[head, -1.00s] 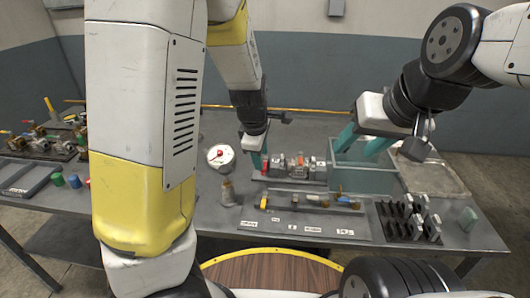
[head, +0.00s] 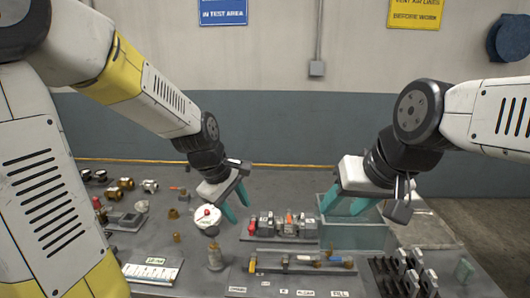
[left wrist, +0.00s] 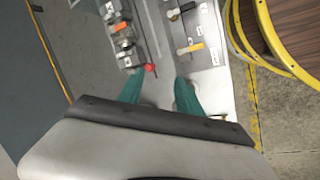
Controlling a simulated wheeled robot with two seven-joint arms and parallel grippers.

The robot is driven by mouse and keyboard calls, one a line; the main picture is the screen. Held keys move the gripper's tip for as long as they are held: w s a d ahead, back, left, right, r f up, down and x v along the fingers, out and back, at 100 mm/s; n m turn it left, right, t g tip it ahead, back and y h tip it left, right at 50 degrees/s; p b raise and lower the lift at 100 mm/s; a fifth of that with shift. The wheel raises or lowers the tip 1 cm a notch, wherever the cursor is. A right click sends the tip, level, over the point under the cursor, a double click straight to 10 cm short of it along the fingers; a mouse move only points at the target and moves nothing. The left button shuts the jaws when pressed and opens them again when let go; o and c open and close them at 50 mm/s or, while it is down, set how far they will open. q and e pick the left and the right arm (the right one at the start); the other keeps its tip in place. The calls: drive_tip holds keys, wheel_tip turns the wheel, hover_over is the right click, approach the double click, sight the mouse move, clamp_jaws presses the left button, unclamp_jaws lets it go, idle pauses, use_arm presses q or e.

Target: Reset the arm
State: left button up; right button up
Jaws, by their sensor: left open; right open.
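My left gripper (head: 236,205) has teal fingers. It is open and empty in the head view, held above the bench just behind the round gauge (head: 206,217). In the left wrist view its two fingers (left wrist: 158,95) stand apart with nothing between them, over the bench near a red knob (left wrist: 150,68). My right gripper (head: 346,206) is open at the teal bin (head: 365,236), with its fingers over the bin's left part. I see nothing held in it.
A rack of grey valve blocks (head: 284,226) stands between the grippers. A labelled tray (head: 300,284) with small fittings lies in front. Dark slotted holders (head: 400,270) stand at the right. Brass fittings (head: 126,183) are scattered at the left.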

use_arm(q)
drive_tip(key=s+a+r+m+t, duration=0.2)
drive_tip(key=s+a+r+m, duration=0.4)
drive_tip(key=s+r+m, duration=0.4)
drive_tip(key=s+m, duration=0.1)
drive_tip(key=s, duration=0.2)
drive_tip(key=shift+s+a+r+m+t+y, duration=0.15)
drive_tip(key=shift+s+m+t+y, duration=0.15)
drive_tip(key=shift+t+y, duration=0.1)
